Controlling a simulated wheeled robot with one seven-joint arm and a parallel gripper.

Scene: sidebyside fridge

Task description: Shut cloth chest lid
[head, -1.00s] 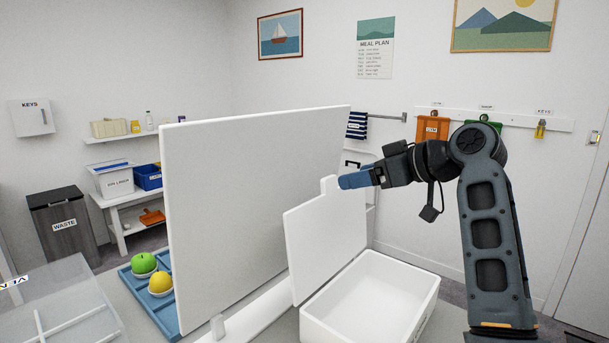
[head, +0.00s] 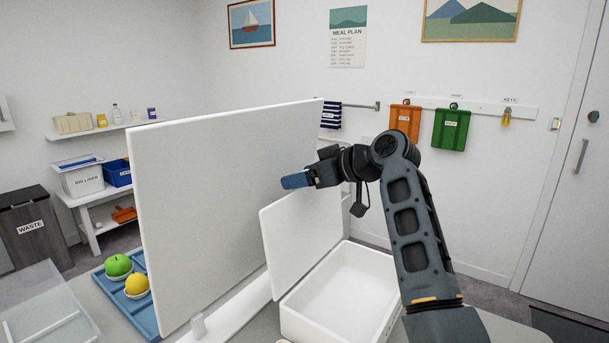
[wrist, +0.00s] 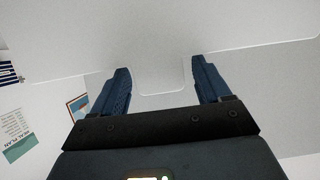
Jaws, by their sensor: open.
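The white chest (head: 384,273) stands open and empty-looking in the middle of the head view. Its white lid (head: 296,240) is raised upright at the chest's left side. My gripper (head: 293,181) is at the lid's top edge, its blue fingers over the spot of the lid's tab. In the wrist view the fingers of my gripper (wrist: 160,72) are wide apart, with the lid's tab (wrist: 162,84) between them in the picture. I cannot tell whether they touch it. In the head view the tab is hidden behind my gripper.
A tall white panel (head: 215,200) stands close on the left of the lid. Beyond it, a blue tray (head: 108,283) holds a green fruit (head: 118,265) and a yellow fruit (head: 137,284). The wall behind has an orange holder (head: 405,120) and a green holder (head: 451,129).

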